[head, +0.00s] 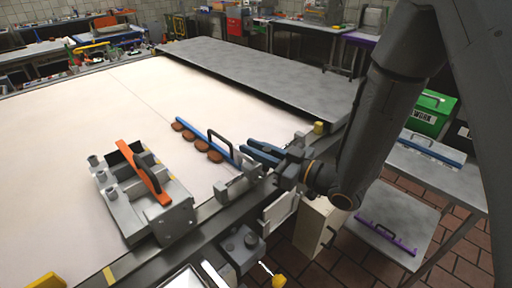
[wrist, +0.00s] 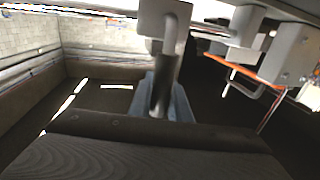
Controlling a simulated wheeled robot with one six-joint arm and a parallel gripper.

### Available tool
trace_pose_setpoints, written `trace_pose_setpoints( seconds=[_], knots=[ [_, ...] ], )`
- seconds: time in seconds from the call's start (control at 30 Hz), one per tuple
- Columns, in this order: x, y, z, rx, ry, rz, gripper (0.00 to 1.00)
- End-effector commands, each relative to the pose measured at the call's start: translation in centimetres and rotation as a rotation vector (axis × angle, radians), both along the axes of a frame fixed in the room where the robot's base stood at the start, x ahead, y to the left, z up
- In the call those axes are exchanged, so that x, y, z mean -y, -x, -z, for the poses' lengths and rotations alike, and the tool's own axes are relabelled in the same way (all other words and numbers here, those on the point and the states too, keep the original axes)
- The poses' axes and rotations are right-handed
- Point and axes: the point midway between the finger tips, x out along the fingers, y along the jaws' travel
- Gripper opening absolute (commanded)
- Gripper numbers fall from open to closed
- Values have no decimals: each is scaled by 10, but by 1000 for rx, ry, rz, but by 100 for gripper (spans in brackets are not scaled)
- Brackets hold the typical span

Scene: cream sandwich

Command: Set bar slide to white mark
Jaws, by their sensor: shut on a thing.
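My gripper (head: 248,149), with blue fingers, is at the near edge of the pale table, right of centre in the head view. It is shut on a grey upright post (wrist: 164,85), which rises between the fingers in the wrist view and has a pale block above it. A grey slide block (head: 237,187) sits on the dark rail (head: 207,226) just below the fingers. A blue bar (head: 203,137) with a black handle lies just beyond the fingers. I cannot make out the white mark with certainty; the gripper and arm hide part of the rail.
A grey fixture (head: 172,213) with an orange bar (head: 143,170) across it stands left of the gripper. Several brown discs (head: 201,145) lie along the blue bar. A yellow mark (head: 109,275) is on the rail at lower left. The pale table (head: 85,120) is clear at far left.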

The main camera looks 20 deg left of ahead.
Motion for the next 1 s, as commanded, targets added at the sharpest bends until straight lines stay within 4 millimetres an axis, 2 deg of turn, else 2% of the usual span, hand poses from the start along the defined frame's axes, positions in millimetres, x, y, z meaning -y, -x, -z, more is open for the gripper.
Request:
trace_pose_setpoints(
  seconds=[0.03,0.07,0.17,0.47,0.57,0.9,1.0],
  knots=[
    [-1,0,-1,2,-3,-1,0],
    [-1,0,-1,2,-3,-1,19],
    [0,0,-1,1,-2,-1,35],
    [1,0,0,0,-1,0,36],
    [7,0,0,0,-1,1,36],
    [59,10,1,1,-2,3,36],
    [69,12,1,1,-2,2,36]
  ],
)
